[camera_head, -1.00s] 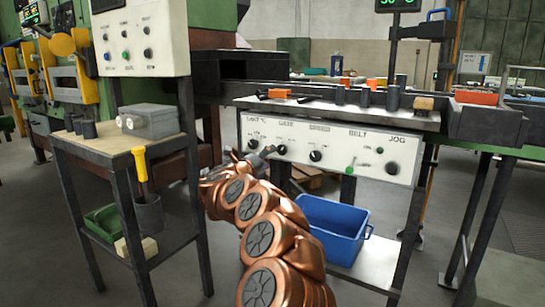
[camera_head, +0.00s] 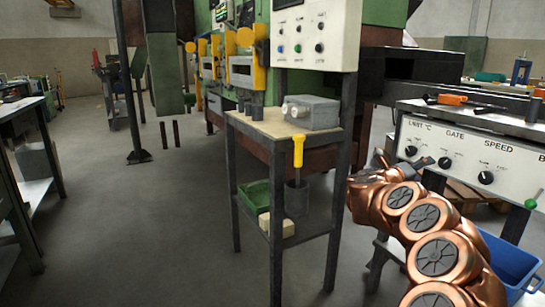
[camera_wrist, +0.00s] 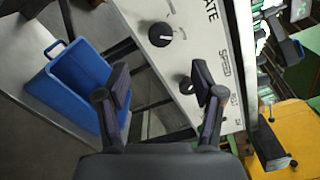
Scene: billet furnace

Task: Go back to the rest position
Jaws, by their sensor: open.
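My gripper (camera_wrist: 160,85) shows in the wrist view with its two dark fingers apart and nothing between them. Beyond the fingers is a white control panel (camera_wrist: 222,45) with black knobs. In the head view my copper-coloured arm reaches up from the lower right, and its end lies in front of the left end of the white panel (camera_head: 465,150). The fingers are too small and dark to make out clearly there.
A small table (camera_head: 262,131) with a grey box (camera_head: 312,112) stands left of my arm. A blue bin (camera_head: 510,262) is at the lower right; it also shows in the wrist view (camera_wrist: 75,85). A workbench (camera_head: 25,105) stands far left. Open floor (camera_head: 150,230) lies between.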

